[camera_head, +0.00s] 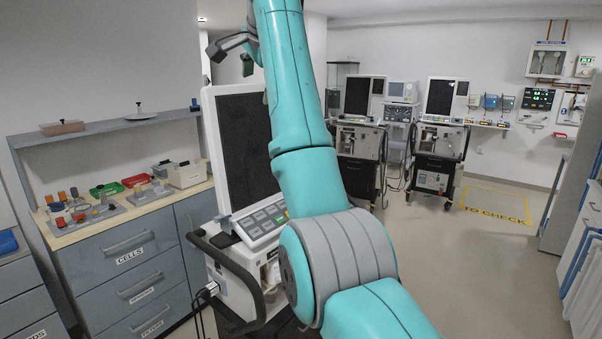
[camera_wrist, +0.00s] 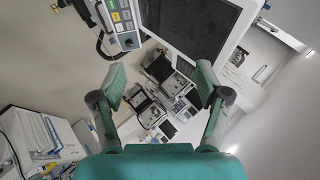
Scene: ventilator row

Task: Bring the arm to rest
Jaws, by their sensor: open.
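My teal arm (camera_head: 305,170) is raised in front of the near ventilator and hides part of it. My gripper (camera_head: 235,55) is at the top of the head view, above the ventilator's screen, partly behind the arm. In the wrist view my gripper (camera_wrist: 163,85) has its two fingers spread wide with nothing between them. The near ventilator (camera_head: 240,150) has a large dark screen and a key panel (camera_head: 262,220). In the wrist view its screen (camera_wrist: 190,25) shows tilted at the top, beyond the fingers.
A grey drawer cabinet (camera_head: 130,270) with small parts and trays on top stands at left, under a shelf (camera_head: 100,128). Two more ventilators (camera_head: 360,140) (camera_head: 438,140) stand at the back. Floor is clear around the yellow marked area (camera_head: 495,205). A blue-edged cart (camera_head: 590,250) is at right.

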